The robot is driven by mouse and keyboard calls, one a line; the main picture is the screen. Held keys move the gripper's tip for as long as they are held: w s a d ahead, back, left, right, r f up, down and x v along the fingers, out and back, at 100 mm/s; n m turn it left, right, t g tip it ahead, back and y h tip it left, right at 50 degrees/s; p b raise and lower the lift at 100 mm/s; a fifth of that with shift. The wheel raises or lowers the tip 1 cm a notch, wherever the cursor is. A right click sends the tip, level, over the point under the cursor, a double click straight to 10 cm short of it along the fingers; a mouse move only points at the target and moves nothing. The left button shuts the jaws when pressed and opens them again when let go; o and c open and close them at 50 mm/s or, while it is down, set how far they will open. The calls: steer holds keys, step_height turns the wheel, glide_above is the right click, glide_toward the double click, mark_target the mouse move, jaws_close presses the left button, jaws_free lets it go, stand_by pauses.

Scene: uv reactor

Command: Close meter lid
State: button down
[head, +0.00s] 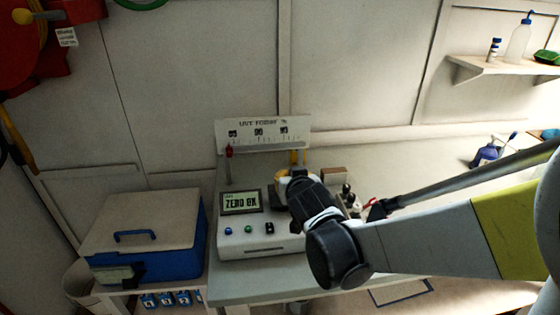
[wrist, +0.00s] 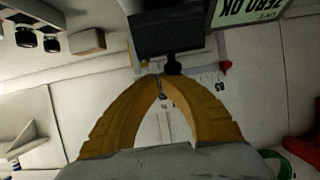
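The meter (head: 262,243) is a pale box on the bench with a lit display reading "ZERO OK" and several buttons on its front. Its display also shows upside down in the wrist view (wrist: 247,10). A dark block with a black knob, which looks like the meter lid (wrist: 168,36), is just beyond my fingertips. I cannot tell its exact angle. My gripper (wrist: 160,75) has its yellow fingertips together, close to the knob; contact is unclear. In the head view my gripper (head: 297,158) is over the meter's right side, and my wrist hides that part and the lid.
A blue case (head: 150,240) with a pale top stands left of the meter. A ruled sign panel (head: 262,134) stands behind it. Dark-capped bottles (head: 347,192) and a brown box (head: 334,174) are at the right. A wall shelf (head: 500,67) holds bottles.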

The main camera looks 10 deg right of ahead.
steer(key=shift+s+f, duration=0.15)
steer(key=shift+s, duration=0.6)
steer(key=shift+s+f+b, duration=0.3)
steer(key=shift+s+f, duration=0.1)
steer(key=shift+s, duration=0.2)
steer(key=shift+s+f+b, duration=0.25)
steer(key=shift+s+f, duration=0.15)
steer(key=shift+s, duration=0.2)
steer(key=shift+s+f+b, duration=0.6)
steer(key=shift+s+f, duration=0.35)
steer(key=shift+s, duration=0.05)
steer(key=shift+w+a+f, duration=0.1)
steer(key=shift+f, duration=0.05)
